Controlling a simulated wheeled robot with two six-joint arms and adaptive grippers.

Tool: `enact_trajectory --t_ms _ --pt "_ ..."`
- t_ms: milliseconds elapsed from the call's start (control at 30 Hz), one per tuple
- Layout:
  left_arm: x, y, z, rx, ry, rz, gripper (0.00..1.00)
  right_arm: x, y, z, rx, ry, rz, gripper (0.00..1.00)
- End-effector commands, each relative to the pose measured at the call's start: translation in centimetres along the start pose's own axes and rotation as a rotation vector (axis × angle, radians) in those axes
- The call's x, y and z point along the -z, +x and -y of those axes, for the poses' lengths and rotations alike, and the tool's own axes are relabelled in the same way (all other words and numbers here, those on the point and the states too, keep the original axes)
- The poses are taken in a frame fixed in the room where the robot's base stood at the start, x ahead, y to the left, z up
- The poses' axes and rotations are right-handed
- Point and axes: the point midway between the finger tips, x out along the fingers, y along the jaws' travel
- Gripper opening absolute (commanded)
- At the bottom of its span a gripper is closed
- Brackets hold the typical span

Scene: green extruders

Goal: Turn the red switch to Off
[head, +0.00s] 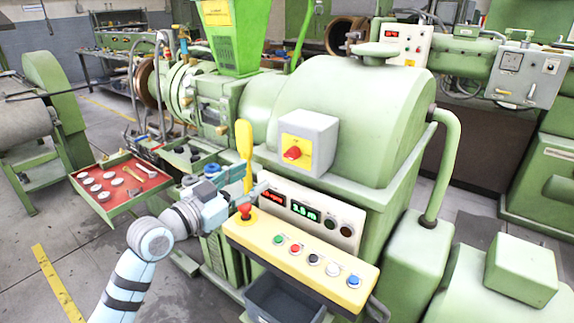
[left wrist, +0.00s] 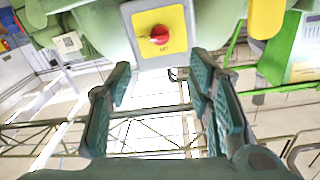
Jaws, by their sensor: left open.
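The red switch (head: 292,153) sits on a yellow plate on the front of a grey box (head: 318,128), which is fixed to the green machine housing. In the left wrist view the red switch (left wrist: 160,34) shows beyond the fingers, near the top centre. Its handle looks roughly level there; the lettering around it is too small to read. My left gripper (head: 258,190) is in front of the machine, below and to the left of the switch and apart from it. Its fingers (left wrist: 160,75) are spread with nothing between them. My right gripper does not show.
A yellow lever (head: 244,150) stands upright close by my left gripper. Below is a yellow button panel (head: 300,262) with several coloured buttons, and a display panel (head: 306,211) behind it. A red tray (head: 120,184) with discs stands at left.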

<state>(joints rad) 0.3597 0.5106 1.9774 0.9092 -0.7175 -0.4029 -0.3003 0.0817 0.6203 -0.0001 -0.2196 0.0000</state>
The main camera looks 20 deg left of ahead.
Motion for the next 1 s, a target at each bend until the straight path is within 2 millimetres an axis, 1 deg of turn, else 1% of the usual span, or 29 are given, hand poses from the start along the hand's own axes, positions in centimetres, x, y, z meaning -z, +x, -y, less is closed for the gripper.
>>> enact_trajectory --t_ms 167,200,300,400,500,633,867,900,967,1000 --pt "0.2 4.4 -0.1 -0.001 -0.011 -0.003 0.47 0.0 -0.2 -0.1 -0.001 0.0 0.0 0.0" --pt "0.2 5.6 -0.1 -0.001 -0.01 -0.003 0.47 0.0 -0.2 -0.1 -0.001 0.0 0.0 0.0" --pt "0.1 8.6 -0.1 -0.002 -0.01 -0.001 0.47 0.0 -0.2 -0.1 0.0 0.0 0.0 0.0" --pt "0.1 10.9 -0.2 -0.003 -0.008 0.001 0.47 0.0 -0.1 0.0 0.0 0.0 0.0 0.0" --pt "0.0 12.3 0.0 -0.001 -0.007 0.002 0.47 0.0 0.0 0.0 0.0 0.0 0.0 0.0" --pt "0.0 13.3 -0.1 0.0 -0.005 0.002 0.47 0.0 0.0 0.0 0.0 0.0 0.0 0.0" --pt "-0.1 13.4 -0.1 0.0 -0.005 0.003 0.47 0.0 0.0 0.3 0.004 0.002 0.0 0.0" --pt "-0.1 13.4 0.0 0.0 -0.005 0.003 0.44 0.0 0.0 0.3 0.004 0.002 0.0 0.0" --pt "-0.1 13.4 0.0 0.001 -0.005 0.003 0.34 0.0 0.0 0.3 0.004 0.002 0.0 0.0" --pt "-0.1 13.4 0.0 0.001 -0.005 0.003 0.28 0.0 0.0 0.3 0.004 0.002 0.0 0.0"
